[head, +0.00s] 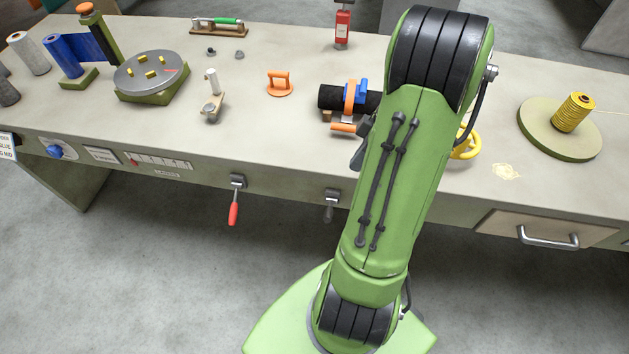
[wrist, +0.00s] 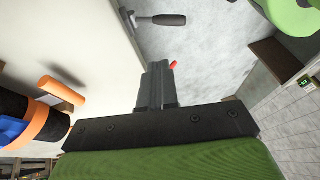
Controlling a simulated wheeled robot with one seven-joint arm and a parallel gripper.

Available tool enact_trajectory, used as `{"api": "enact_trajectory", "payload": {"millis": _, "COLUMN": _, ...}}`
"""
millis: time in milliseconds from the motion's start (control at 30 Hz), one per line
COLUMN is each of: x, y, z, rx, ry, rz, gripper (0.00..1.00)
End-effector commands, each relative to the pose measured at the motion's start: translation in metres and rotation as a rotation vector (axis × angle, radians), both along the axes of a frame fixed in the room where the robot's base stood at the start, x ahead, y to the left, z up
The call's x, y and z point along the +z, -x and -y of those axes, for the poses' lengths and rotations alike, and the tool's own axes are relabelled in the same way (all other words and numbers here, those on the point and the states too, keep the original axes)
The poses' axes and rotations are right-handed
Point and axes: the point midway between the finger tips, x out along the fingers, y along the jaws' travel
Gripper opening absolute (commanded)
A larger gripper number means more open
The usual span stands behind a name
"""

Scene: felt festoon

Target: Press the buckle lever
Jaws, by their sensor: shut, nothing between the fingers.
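A black roll (head: 333,96) lies on the bench with an orange strap (head: 350,98) around it. A blue buckle piece (head: 362,90) sits at the strap, and an orange bar (head: 344,127) lies in front. In the wrist view the black roll (wrist: 38,112), orange strap (wrist: 52,128), blue piece (wrist: 12,128) and orange bar (wrist: 62,90) show at the left edge. I cannot tell which part is the lever. My gripper (wrist: 157,68) is shut and empty, to the right of the strap in the wrist view and apart from it. In the head view my arm hides most of it.
An orange handle (head: 279,84) stands left of the roll. A red-handled lever (head: 234,208) and a grey lever (head: 331,205) hang on the bench front. A yellow ring (head: 467,146) and a spool (head: 573,113) on a round base are to the right.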

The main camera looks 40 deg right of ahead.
Motion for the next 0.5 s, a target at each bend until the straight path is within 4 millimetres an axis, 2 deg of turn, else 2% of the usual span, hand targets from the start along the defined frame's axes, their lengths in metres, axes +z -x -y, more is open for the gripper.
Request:
{"api": "enact_trajectory", "payload": {"millis": 267, "x": -0.003, "y": -0.001, "z": -0.001, "rx": -0.001, "ry": 0.0, "rz": -0.001, "gripper": 0.0}}
{"api": "enact_trajectory", "payload": {"millis": 367, "x": -0.013, "y": -0.003, "z": -0.006, "rx": 0.0, "ry": -0.002, "rz": -0.001, "gripper": 0.0}}
{"api": "enact_trajectory", "payload": {"millis": 500, "x": -0.041, "y": -0.008, "z": -0.017, "rx": 0.001, "ry": -0.004, "rz": -0.003, "gripper": 0.0}}
